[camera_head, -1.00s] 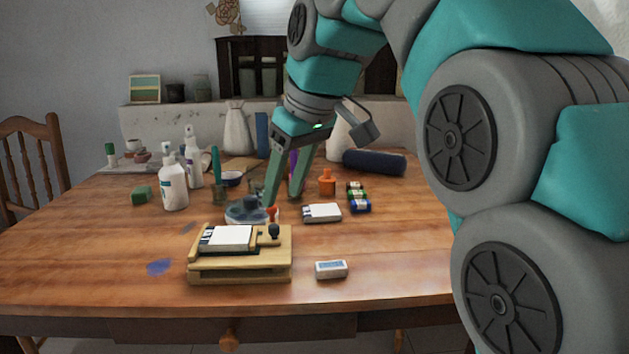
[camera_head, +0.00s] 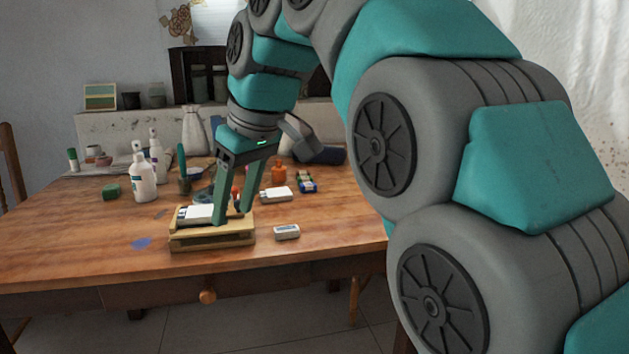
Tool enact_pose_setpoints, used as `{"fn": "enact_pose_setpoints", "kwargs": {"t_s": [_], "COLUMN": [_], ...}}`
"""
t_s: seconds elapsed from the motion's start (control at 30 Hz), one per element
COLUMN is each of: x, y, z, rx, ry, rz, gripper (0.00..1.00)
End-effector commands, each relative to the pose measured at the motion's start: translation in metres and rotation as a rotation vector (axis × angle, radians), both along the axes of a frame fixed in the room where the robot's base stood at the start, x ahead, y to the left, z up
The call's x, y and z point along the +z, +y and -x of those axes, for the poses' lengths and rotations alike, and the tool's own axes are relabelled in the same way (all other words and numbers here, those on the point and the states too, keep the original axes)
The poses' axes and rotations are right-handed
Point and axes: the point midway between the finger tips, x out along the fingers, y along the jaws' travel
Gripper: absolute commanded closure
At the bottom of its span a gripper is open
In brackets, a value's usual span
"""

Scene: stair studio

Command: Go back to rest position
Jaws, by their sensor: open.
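My gripper (camera_head: 232,217) hangs from my teal and grey arm over the wooden table (camera_head: 90,240). Its two teal fingers point down and stand apart, with nothing seen between them. I cannot tell whether the fingertips touch the stand. The fingers hide part of the stand and some things behind it.
The front left tabletop is mostly clear.

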Motion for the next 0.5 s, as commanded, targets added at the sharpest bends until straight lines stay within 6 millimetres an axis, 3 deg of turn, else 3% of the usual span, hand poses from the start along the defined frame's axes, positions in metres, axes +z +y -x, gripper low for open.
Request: {"fn": "enact_pose_setpoints", "kwargs": {"t_s": [0.27,0.5], "x": [-0.021,-0.054], "y": [-0.027,-0.066], "z": [0.004,0.014], "rx": [-0.094,-0.224], "ry": [0.043,0.107], "rz": [0.014,0.041], "gripper": [0.47,0.47]}}
